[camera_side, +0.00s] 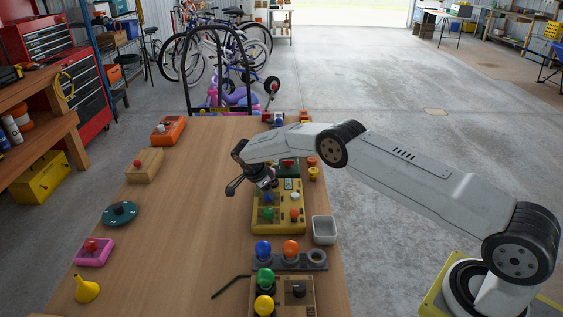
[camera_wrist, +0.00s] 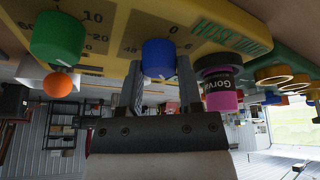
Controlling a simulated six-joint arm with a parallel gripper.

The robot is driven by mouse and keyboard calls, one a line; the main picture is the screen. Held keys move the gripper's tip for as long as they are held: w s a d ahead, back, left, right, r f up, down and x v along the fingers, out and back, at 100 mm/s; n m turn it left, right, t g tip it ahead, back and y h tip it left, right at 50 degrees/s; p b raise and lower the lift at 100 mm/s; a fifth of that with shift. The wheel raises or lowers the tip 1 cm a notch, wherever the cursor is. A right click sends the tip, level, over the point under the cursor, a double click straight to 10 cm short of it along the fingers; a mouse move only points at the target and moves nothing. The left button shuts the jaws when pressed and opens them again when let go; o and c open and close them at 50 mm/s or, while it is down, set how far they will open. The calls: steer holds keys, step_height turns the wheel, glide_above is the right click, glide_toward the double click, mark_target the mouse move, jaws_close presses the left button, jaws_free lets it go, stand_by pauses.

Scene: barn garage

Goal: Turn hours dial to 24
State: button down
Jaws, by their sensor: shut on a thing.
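The yellow hose timer (camera_side: 279,225) sits on the wooden table below my gripper (camera_side: 264,183). In the wrist view its face (camera_wrist: 205,28) carries a blue dial (camera_wrist: 159,57) with the marks 0, 6 and 48 beside it, and a green dial (camera_wrist: 57,38) with marks including 10 and 20. The two fingers of my gripper (camera_wrist: 160,84) stand on either side of the blue dial and are shut on it. The dial's pointer and the mark for 24 cannot be made out.
A pink and black cylinder (camera_wrist: 218,88) stands close beside the blue dial. An orange ball (camera_wrist: 57,84) is near the green dial. A grey bin (camera_side: 324,230) and a stand with coloured knobs (camera_side: 285,262) lie nearby. The table's middle left (camera_side: 185,215) is clear.

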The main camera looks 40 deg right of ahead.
steer(key=shift+m+g+y, duration=0.3)
steer(key=shift+m+g, duration=0.3)
steer(key=shift+m, duration=1.3)
steer(key=shift+c, duration=1.4)
jaws_free()
steer(key=shift+w+r, duration=0.1)
steer(key=shift+v, duration=2.45)
step_height(320, 180, up, 7)
